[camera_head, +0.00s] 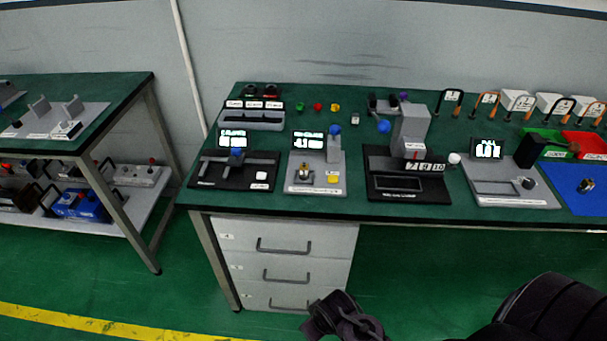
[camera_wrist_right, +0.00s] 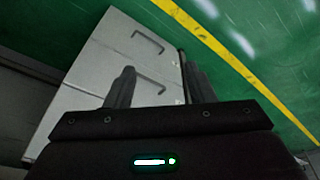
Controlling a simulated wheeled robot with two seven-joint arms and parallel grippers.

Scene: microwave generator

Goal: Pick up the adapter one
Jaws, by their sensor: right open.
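I cannot tell for sure which thing is adapter one; the labels are too small to read. A black loop-shaped piece (camera_head: 450,98) with a small white label stands at the back right of the green table, at the left end of a row of similar loops. My right gripper (camera_head: 336,313) is low in front of the drawers, well below the tabletop and away from the row. In the right wrist view its two fingers (camera_wrist_right: 158,80) are apart with nothing between them. My left gripper is not in view.
Green (camera_head: 545,137) and red (camera_head: 588,143) bins stand at the right. A grey drawer cabinet (camera_head: 235,250) is under the table. Another table (camera_head: 105,97) stands left. The floor in front is clear.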

